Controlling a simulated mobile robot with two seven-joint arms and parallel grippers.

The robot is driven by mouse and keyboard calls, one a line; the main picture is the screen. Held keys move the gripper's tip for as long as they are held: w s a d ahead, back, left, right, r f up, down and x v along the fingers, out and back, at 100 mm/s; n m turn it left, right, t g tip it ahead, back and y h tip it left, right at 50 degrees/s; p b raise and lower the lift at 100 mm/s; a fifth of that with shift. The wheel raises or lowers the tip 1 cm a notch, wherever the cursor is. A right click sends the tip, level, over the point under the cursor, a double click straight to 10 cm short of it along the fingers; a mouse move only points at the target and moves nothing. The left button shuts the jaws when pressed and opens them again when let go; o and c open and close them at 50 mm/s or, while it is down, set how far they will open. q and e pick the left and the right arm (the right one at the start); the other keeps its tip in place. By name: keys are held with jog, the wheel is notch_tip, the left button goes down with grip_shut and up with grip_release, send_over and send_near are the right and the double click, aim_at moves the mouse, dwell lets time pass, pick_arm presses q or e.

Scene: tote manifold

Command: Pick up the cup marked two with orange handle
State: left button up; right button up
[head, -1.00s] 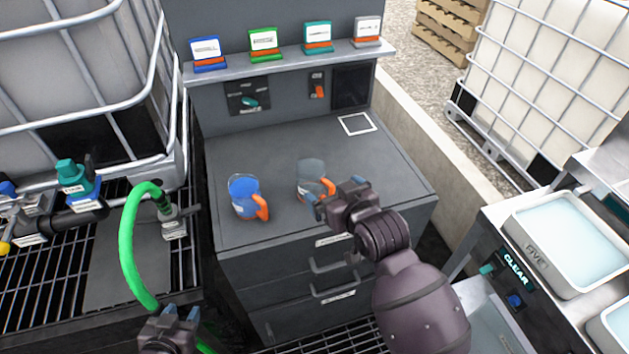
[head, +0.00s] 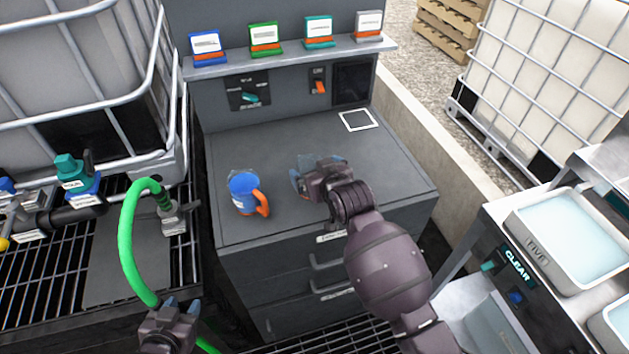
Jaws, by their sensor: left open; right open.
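A blue cup (head: 243,187) with an orange handle (head: 262,203) stands upright on the grey cabinet top, towards its front left. A clear cup with an orange handle stood to its right in the earlier frame. It is now almost wholly hidden behind my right gripper (head: 314,173). My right gripper is open and at the clear cup's place; whether it touches or surrounds that cup cannot be told. No number can be read on either cup. My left gripper (head: 176,318) is open at the bottom left, low beside the green hose and away from both cups.
The cabinet top (head: 385,180) is clear at the right and back, with a white square outline (head: 358,120). Several labelled blocks stand on the shelf (head: 290,60) behind. A green hose (head: 129,240) arches at left. White trays (head: 570,240) stand at right.

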jog(key=shift+w, duration=0.1)
jog(key=c, duration=1.2)
